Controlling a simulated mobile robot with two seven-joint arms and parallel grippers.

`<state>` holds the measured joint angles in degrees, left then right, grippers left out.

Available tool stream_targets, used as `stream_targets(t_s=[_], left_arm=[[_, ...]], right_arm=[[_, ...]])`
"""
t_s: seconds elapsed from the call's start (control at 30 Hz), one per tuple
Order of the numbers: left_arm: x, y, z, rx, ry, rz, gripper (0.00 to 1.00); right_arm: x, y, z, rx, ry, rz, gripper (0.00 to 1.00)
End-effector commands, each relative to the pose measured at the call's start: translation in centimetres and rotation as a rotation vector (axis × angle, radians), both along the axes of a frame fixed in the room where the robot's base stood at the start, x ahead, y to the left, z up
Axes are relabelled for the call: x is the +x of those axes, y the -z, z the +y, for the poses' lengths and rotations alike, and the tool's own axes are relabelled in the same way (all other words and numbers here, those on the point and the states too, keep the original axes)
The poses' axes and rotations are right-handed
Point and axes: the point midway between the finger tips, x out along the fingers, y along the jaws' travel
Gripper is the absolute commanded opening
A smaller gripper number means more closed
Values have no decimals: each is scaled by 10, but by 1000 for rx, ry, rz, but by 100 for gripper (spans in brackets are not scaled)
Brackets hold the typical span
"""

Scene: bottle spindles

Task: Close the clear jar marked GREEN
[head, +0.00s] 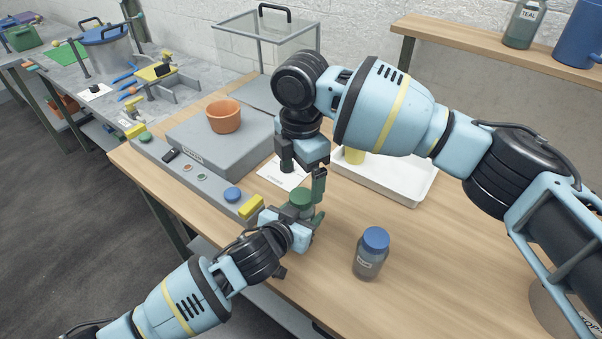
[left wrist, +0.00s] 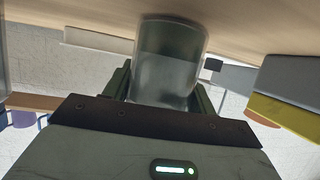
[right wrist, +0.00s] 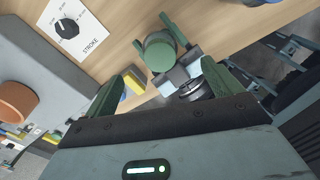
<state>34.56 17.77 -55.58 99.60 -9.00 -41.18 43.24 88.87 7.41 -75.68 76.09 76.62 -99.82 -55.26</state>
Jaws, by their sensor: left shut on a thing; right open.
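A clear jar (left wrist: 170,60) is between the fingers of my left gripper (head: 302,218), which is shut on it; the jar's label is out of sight. A green lid (head: 300,196) is on top at the jar's mouth. It also shows from above in the right wrist view (right wrist: 160,52). I cannot tell how tightly it sits. My right gripper (head: 303,176) is above the green lid, pointing down, with its fingers open and apart. In the right wrist view its fingers (right wrist: 162,74) are wide open with nothing between them.
A blue-capped jar (head: 369,256) stands on the table to the right. A white tray (head: 408,197) lies behind. A grey block (head: 190,140) holds an orange pot (head: 224,116). A blue round knob (head: 232,194) and a yellow block (head: 251,206) are near the front edge.

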Motion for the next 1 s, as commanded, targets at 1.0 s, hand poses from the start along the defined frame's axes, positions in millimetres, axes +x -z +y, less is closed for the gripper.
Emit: stream_targets(t_s=[1.0], left_arm=[[0,0,0,0,0,0,0]], right_arm=[[0,-113,0,0,-1,0,91]])
